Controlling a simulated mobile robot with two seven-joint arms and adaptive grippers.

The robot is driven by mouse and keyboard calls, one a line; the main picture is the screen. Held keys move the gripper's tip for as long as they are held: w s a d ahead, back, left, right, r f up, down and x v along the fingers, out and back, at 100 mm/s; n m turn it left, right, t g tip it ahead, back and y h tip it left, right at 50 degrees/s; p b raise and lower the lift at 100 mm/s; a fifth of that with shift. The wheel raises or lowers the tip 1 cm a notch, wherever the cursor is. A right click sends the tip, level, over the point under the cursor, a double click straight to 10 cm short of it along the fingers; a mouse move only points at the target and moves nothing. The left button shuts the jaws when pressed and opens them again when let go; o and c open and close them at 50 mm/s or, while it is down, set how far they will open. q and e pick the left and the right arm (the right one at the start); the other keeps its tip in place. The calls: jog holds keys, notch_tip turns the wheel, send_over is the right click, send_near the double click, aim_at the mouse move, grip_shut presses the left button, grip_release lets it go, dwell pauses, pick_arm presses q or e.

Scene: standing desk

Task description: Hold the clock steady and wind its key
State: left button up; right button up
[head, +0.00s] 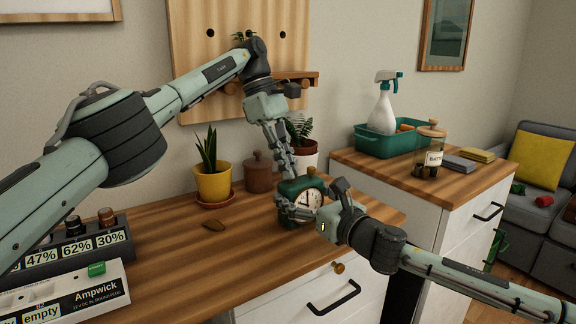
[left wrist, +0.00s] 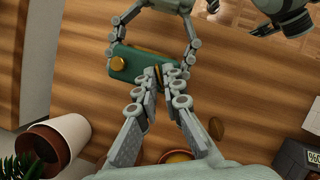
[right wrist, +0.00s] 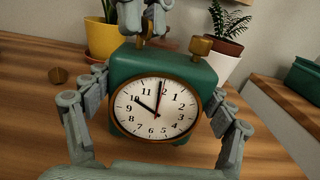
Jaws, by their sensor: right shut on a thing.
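The green clock (head: 289,187) stands upright on the desk, its white dial (right wrist: 156,108) facing the right wrist camera. My right gripper (right wrist: 156,88) is shut on the clock, one finger along each side. My left gripper (head: 290,172) points down from above, its fingertips close together at one end of the clock's top. A brass piece, seemingly the key (left wrist: 157,72), shows between those fingertips, mostly hidden; I cannot tell whether they touch it. A round brass knob (right wrist: 201,46) sits at the other end of the top, and it also shows in the left wrist view (left wrist: 118,62).
A yellow plant pot (head: 212,184), a brown lidded jar (head: 259,173) and a white plant pot (head: 304,154) stand behind the clock. A small brown piece (head: 214,225) lies on the desk.

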pick_arm(q)
jog(key=shift+o, duration=1.3)
